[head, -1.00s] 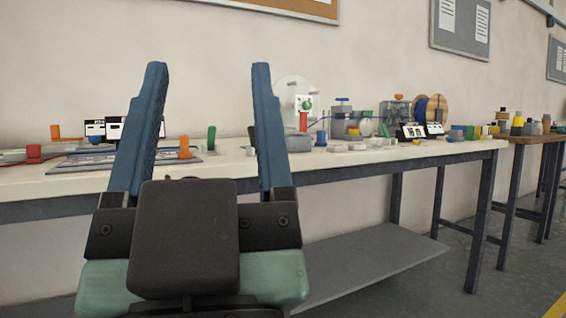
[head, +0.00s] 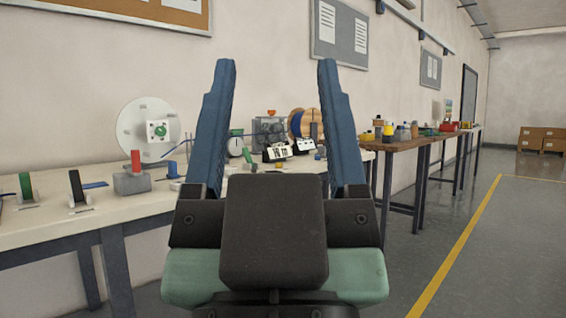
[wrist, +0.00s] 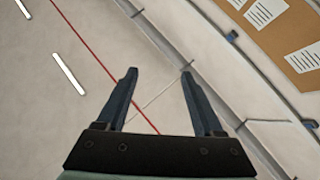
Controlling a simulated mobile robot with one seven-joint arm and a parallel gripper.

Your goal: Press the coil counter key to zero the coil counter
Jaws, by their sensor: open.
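My gripper (head: 277,65) is open and empty, its two blue fingers pointing up in front of the bench in the head view. It also shows open in the wrist view (wrist: 158,73). Two small units with pale faces, a left one (head: 277,153) and a right one (head: 304,146), stand on the bench and show between my fingers, well beyond them. I cannot tell which of them is the coil counter. Their keys are too small to make out. The wrist view shows neither unit.
The white bench (head: 60,228) runs along the wall, holding a clear disc (head: 133,118), a red-topped grey block (head: 132,182) and a wooden spool (head: 296,122). A wooden table (head: 400,144) stands beyond. Open floor (head: 480,250) lies to the right.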

